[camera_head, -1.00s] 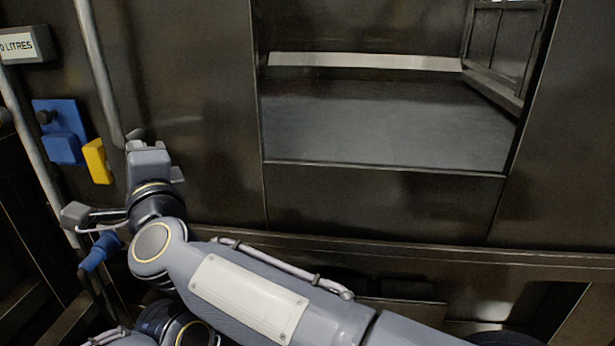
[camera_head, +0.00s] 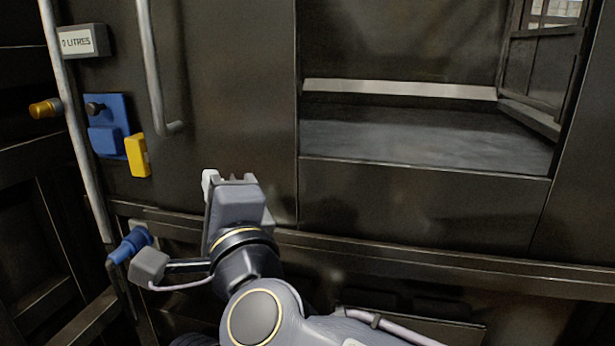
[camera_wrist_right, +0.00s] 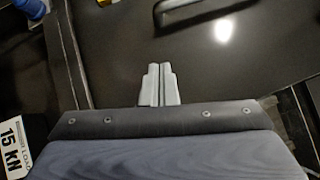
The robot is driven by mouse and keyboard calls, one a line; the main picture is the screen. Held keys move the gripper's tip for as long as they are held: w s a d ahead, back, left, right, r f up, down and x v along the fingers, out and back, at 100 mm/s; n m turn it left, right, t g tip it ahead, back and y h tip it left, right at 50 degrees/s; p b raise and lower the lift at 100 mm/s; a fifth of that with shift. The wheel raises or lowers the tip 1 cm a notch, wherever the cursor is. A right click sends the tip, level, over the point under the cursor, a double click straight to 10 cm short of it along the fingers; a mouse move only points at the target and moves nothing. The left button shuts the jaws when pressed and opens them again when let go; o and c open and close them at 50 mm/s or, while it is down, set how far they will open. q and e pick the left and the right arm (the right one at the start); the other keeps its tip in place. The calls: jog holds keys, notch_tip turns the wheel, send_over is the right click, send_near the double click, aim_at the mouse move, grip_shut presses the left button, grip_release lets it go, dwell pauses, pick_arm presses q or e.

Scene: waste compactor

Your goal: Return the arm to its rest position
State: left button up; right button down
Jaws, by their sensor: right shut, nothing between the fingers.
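My right arm reaches in from the bottom of the head view, across toward the left. Its gripper (camera_head: 230,180) is in front of the dark panel left of the compactor opening, below the end of the bent handle (camera_head: 152,70). In the right wrist view the two fingers (camera_wrist_right: 159,84) are shut together with nothing between them. The dark panel lies beyond them, and I see no contact. My left gripper is not in view.
The compactor opening (camera_head: 420,140) is at upper right. A blue latch box (camera_head: 107,138) and yellow block (camera_head: 138,156) are on the left, beside a vertical pipe (camera_head: 75,120). A blue-ended lever (camera_head: 130,244) is close left of my wrist. A ledge (camera_head: 420,262) runs below the opening.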

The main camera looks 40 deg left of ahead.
jog(key=w+d+n+h+p, duration=0.1)
jog(key=w+d+n, duration=0.1)
jog(key=w+d, duration=0.45)
jog(key=w+d+n+h+p, duration=0.1)
jog(key=w+d+n, duration=0.2)
jog(key=d, duration=0.6)
jog(key=w+d+f+n+h+p, duration=0.15)
jog(key=d+f, duration=0.25)
jog(key=d, duration=0.5)
jog(key=w+d+f+h, duration=0.2)
jog(key=d+f+h, duration=0.15)
jog(key=d, duration=0.45)
jog(key=s+d+f+h+p, duration=0.1)
jog(key=s+d+f+h, duration=0.1)
jog(key=d+f, duration=0.45)
jog(key=s+d+f+h+p, duration=0.1)
jog(key=s+d+f+h, duration=0.2)
jog(key=d, duration=0.6)
jog(key=s+d+f+g+h+p, duration=0.1)
jog(key=s+d+f+g+h, duration=0.1)
jog(key=s+d+f, duration=0.6)
jog(key=shift+s+f+m+g, duration=0.4)
jog(key=shift+s+m+g, duration=0.1)
jog(key=shift+s, duration=0.2)
